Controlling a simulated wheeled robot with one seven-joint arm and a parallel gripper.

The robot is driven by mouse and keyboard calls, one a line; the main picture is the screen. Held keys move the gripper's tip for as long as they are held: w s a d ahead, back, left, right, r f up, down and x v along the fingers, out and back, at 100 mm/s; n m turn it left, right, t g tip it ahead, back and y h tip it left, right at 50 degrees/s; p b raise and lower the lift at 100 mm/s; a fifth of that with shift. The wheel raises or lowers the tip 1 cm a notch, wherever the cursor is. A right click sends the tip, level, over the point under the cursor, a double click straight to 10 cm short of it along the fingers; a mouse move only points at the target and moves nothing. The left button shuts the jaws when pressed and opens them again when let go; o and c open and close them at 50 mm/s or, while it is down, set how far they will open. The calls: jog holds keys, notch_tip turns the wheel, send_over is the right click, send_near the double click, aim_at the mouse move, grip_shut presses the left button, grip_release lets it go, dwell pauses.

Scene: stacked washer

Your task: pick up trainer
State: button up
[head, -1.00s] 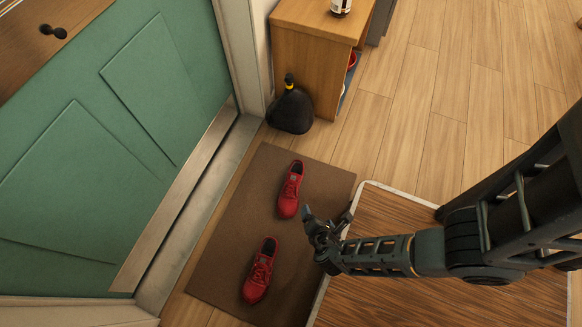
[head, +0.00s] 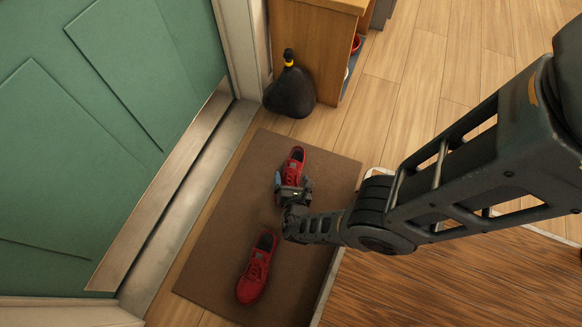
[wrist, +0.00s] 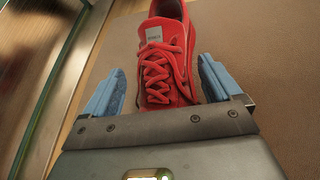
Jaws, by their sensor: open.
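Two red trainers lie on a brown doormat (head: 215,245). My gripper (head: 292,182) is over the near end of the far trainer (head: 296,160) in the head view and hides part of it. In the wrist view, the red laced trainer (wrist: 165,60) lies between my two blue-padded fingers, one on each side of it. My gripper is open, with a gap at each side of the trainer. The trainer's lower end is hidden behind the gripper body. The other red trainer (head: 257,268) lies nearer on the mat, apart from the fingers.
A green door (head: 110,130) and its metal sill (head: 190,200) run along the left. A black bag-like object with a yellow top (head: 291,92) stands beside a wooden cabinet (head: 315,40). A dark wood surface (head: 430,285) lies at lower right. Bare mat surrounds the trainers.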

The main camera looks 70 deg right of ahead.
jog(key=shift+w+d+f, duration=0.2)
jog(key=shift+d+f, duration=0.1)
jog(key=shift+d, duration=0.25)
jog(key=shift+c, duration=0.4)
jog(key=c, duration=1.2)
jog(key=shift+o, duration=0.2)
notch_tip(320, 180, up, 10)
jog(key=p, duration=0.8)
